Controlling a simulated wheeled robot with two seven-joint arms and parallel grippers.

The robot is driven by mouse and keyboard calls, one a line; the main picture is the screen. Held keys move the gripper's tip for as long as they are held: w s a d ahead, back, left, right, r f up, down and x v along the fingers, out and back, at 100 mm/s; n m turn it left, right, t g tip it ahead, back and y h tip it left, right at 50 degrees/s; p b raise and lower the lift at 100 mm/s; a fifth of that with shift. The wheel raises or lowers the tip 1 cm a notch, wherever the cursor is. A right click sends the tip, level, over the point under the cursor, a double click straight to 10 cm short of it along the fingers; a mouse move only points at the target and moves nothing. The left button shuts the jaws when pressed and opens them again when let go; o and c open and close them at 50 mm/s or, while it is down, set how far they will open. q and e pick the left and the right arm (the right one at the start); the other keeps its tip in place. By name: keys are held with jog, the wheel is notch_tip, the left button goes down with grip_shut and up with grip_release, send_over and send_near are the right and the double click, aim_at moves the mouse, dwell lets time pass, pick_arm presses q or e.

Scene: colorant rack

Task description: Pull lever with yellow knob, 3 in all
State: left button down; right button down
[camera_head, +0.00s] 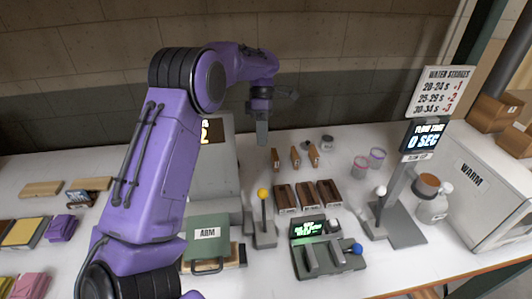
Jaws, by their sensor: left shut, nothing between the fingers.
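A lever with a yellow knob (263,193) stands upright on a grey base (264,238) near the middle of the table. Beside it is a tall grey machine (224,160) with a small display, of which the digit 2 shows (205,134); my purple left arm hides part of both. My left gripper (262,138) is shut and empty. It points down, above and behind the yellow knob in the picture, apart from it. My right gripper is not in view.
A white-knobbed lever (381,191) stands at the right below a screen reading 0 SEC (424,140). A grey device with a blue knob (357,248), wooden trays (308,195), a green ARM case (207,235) and a WARM box (485,185) stand around. The front right tabletop is clear.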

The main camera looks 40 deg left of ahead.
pick_arm(q)
jog(key=s+d+f+p, duration=0.2)
jog(key=s+d+f, duration=0.3)
jog(key=f, duration=0.3)
jog(key=shift+s+d+f, duration=0.3)
jog(key=shift+s+d, duration=0.05)
jog(key=shift+d, duration=0.05)
jog(key=shift+w, duration=0.15)
